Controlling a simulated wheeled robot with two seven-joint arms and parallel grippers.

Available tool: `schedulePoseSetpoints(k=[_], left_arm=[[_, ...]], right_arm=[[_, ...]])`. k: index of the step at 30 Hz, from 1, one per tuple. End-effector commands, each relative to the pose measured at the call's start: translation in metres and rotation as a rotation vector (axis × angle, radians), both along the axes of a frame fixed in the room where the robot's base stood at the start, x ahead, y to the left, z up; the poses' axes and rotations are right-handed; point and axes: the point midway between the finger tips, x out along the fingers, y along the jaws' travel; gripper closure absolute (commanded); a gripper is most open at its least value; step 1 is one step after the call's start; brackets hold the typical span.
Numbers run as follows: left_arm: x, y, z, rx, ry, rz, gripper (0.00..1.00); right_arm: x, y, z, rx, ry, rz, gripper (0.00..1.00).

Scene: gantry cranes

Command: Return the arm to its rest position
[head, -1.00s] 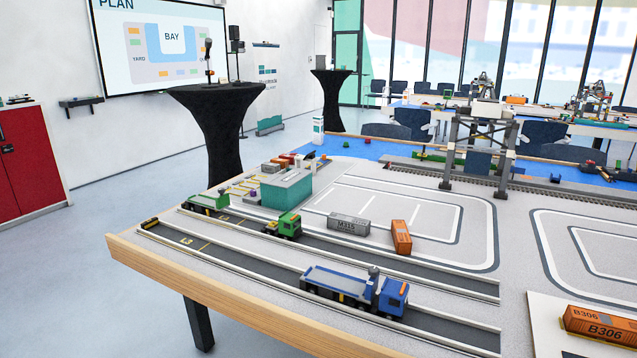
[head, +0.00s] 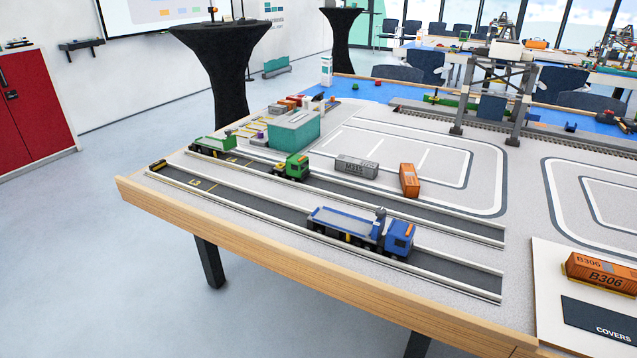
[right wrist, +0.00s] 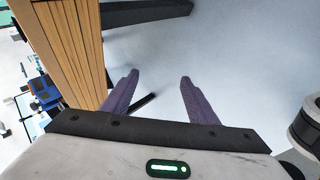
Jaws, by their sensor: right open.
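My right gripper (right wrist: 157,82) shows in the right wrist view with its two purple fingers apart and nothing between them. Grey floor lies behind the fingers. The wooden table edge (right wrist: 68,45) runs down the left of that view, beside the gripper and apart from it. Neither of my arms shows in the head view. My left gripper is in neither view.
The table (head: 300,275) carries a blue truck (head: 360,230), green trucks (head: 292,167), a grey container (head: 357,166), an orange container (head: 409,180) and a gantry crane (head: 492,95). An orange B306 container (head: 602,273) is at right. Floor is clear at left.

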Motion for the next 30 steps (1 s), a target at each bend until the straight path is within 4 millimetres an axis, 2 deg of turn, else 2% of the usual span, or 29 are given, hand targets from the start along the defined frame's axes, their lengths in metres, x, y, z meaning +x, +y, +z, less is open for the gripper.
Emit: schedulePoseSetpoints(k=[3, 11, 12, 15, 24, 30], left_arm=[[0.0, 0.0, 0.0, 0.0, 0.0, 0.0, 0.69], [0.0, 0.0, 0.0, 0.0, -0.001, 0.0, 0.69], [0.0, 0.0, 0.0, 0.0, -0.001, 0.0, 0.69], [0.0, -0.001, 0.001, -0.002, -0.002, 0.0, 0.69], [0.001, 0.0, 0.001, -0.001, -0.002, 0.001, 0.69], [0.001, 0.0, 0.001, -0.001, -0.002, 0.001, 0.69]], right_arm=[[-0.025, -0.003, -0.023, 0.201, 0.07, -0.174, 0.46], [-0.07, -0.009, -0.057, 0.545, 0.189, -0.521, 0.46], [-0.068, 0.007, -0.056, 0.584, 0.183, -0.539, 0.46], [-0.068, 0.033, -0.057, 0.661, 0.185, -0.59, 0.46], [-0.063, 0.103, -0.051, 0.877, 0.191, -0.737, 0.46], [-0.062, 0.107, -0.05, 0.891, 0.192, -0.746, 0.46]])
